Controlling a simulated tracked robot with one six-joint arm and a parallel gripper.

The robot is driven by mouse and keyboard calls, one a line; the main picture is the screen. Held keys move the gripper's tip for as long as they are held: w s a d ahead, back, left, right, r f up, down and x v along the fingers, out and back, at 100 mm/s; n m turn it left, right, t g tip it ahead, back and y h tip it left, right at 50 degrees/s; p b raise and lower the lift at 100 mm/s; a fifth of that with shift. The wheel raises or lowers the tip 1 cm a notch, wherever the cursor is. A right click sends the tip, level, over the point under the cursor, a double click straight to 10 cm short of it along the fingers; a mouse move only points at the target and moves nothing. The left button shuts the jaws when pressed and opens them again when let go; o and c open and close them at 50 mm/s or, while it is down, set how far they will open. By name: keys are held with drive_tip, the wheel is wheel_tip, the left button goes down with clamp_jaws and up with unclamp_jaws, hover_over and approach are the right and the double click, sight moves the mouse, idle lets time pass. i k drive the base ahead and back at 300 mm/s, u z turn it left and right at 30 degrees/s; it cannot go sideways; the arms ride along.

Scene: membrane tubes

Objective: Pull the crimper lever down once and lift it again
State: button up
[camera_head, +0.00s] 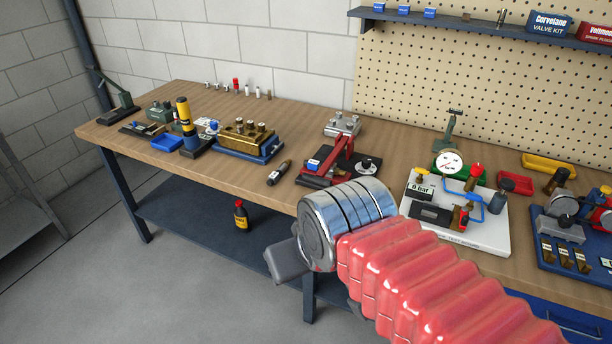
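A red bench tool (325,172) with a red lever (339,148) sits near the middle of the bench; it looks like the crimper, but no label confirms this. Its lever slants up from the base. A dark green tool with a raised lever (117,100) stands at the far left end of the bench. My gripper (285,262) is a grey shape in front of the bench edge, below and left of the red tool and apart from it. My silver wrist hides most of it, so its fingers do not show.
The wooden bench (240,185) holds a brass block (247,137), a yellow-and-black cylinder (185,118), and a white test board (465,232) with a gauge (449,163). A dark cylinder (279,172) lies left of the red tool. A bottle (241,214) stands on the lower shelf.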

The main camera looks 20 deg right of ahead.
sight(330, 163)
drive_tip(key=i, duration=1)
drive_tip(key=u, duration=0.05)
